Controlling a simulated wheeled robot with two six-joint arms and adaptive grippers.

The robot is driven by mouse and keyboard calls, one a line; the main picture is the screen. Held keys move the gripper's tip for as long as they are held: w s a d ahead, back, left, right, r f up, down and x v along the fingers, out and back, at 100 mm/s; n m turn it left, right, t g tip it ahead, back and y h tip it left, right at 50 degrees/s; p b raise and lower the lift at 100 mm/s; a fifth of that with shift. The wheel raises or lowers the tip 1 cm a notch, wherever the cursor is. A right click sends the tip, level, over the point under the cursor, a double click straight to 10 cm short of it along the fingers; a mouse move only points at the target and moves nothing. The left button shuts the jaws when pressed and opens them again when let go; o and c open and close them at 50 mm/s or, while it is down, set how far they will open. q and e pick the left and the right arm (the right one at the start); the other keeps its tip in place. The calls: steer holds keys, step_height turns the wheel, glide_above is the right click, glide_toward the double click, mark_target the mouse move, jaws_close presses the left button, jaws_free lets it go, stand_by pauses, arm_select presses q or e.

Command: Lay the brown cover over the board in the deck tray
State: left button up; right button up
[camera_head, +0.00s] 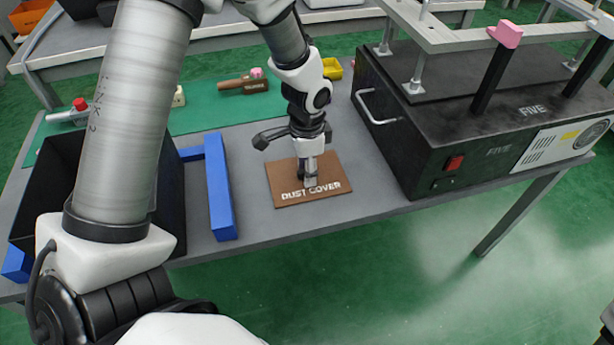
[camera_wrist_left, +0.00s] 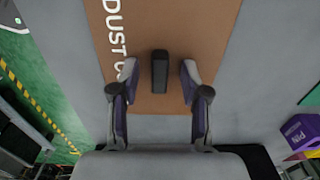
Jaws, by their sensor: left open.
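The brown cover (camera_head: 283,190), marked "DUST COVER", lies flat on the grey table near its front edge. In the left wrist view the brown cover (camera_wrist_left: 205,30) has a dark upright handle (camera_wrist_left: 160,72) near one end. My left gripper (camera_head: 309,178) points down over the cover. In the left wrist view my left gripper (camera_wrist_left: 159,80) is open, with one finger on each side of the handle and a gap to each. I cannot make out the board or the deck tray for sure; my left arm hides part of the table's left side. My right gripper is not in view.
A blue bracket (camera_head: 220,186) and a black open box (camera_head: 48,180) stand left of the cover. A large black machine (camera_head: 400,140) with a silver handle stands close on the right. A green mat (camera_head: 210,105) with small tools lies behind.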

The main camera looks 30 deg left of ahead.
arm_select(q)
jaws_close()
steer(key=shift+r, duration=0.2)
